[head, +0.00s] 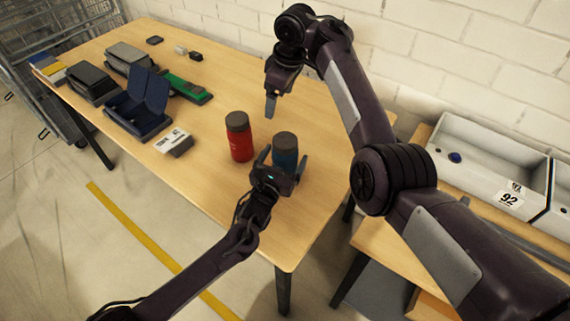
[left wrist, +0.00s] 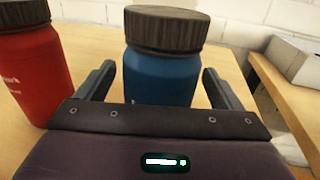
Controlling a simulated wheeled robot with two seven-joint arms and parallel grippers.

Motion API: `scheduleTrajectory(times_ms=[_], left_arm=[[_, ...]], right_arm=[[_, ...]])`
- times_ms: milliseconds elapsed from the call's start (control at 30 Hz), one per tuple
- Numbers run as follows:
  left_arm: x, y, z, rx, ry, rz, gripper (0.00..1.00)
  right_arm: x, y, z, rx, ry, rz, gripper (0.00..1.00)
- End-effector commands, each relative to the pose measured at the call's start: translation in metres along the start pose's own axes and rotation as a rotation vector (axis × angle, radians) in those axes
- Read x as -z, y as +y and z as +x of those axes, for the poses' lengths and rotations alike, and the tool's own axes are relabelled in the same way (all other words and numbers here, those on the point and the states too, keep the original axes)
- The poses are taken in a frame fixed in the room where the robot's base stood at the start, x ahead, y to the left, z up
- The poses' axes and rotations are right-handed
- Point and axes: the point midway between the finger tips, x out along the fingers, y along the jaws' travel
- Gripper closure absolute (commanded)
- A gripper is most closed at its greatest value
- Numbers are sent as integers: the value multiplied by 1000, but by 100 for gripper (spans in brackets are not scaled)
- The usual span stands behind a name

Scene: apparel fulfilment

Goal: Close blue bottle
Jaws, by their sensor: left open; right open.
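The blue bottle (head: 285,152) stands upright on the wooden table near its right end, with a dark lid (head: 286,139) on top. In the left wrist view the blue bottle (left wrist: 160,78) is centred and its lid (left wrist: 166,29) has a wood-like grain. Whether the lid is tight cannot be told. My left gripper (head: 283,155) is open, with one finger on each side of the bottle and visible gaps in the left wrist view. My right gripper (head: 271,105) is open and empty above the table, behind the bottle.
A red bottle (head: 240,143) with a dark lid stands just left of the blue one. A label block (head: 175,142), an open blue case (head: 137,105) and other boxes lie farther left. A grey bin (head: 470,150) stands at right.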

Motion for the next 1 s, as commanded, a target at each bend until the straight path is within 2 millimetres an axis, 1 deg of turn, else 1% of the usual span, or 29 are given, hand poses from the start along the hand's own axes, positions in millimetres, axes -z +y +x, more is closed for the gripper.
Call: scheduleTrajectory(times_ms=[67,167,400,500,600,700,1000], left_arm=[[1,0,-3,0,0,1,12],[1,1,-12,0,1,1,12],[2,0,-53,2,2,1,12],[2,0,-66,1,2,1,12],[1,0,-75,1,2,0,12],[1,0,-78,-1,1,0,12],[0,0,-78,0,0,0,12]], right_arm=[[0,0,0,0,0,-1,16],[0,0,1,0,0,-1,16],[-1,0,6,0,0,-1,16],[-1,0,7,0,0,-1,16],[-2,0,8,0,0,-1,16],[-2,0,8,0,0,-1,16],[-2,0,8,0,0,-1,16]])
